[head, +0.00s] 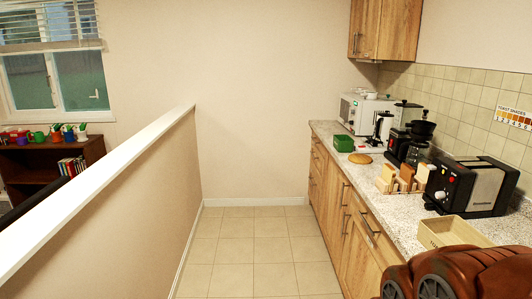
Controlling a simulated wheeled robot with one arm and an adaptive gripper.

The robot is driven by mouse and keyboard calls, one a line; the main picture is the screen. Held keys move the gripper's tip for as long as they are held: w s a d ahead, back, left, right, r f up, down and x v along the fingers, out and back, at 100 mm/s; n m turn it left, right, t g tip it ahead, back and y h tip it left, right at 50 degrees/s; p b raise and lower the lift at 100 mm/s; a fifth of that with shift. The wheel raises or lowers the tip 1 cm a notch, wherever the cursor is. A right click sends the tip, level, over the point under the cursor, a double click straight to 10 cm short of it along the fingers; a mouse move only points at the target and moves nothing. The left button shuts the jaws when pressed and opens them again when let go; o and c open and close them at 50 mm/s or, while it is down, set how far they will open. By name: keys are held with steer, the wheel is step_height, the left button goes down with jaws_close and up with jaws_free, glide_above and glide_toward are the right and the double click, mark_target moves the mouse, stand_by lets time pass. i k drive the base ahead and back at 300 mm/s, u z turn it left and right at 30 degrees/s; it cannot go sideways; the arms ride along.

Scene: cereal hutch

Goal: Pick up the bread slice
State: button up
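Several bread slices (406,174) stand upright in a small wooden rack (402,186) on the right-hand counter. Their shades differ: pale ones at the left and right, a browner one between them. The lower parts of the slices are partly hidden by the rack. My gripper is not in view, so its state and its distance from the bread do not show.
A black and silver toaster (472,184) stands right of the rack, with an open wooden box (453,232) in front. Coffee machines (410,140), a green box (343,143) and a white microwave (364,112) stand farther back. Tiled floor (250,250) is clear between the counter and half wall (150,190).

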mark_target(407, 174)
steer(key=z, duration=1.25)
steer(key=k, duration=0.65)
steer(key=u, duration=0.7)
steer(key=i, duration=0.95)
steer(key=u, duration=0.95)
steer(key=i, duration=1.75)
steer(key=z, duration=0.95)
steer(key=i, duration=0.85)
steer(key=z, duration=0.65)
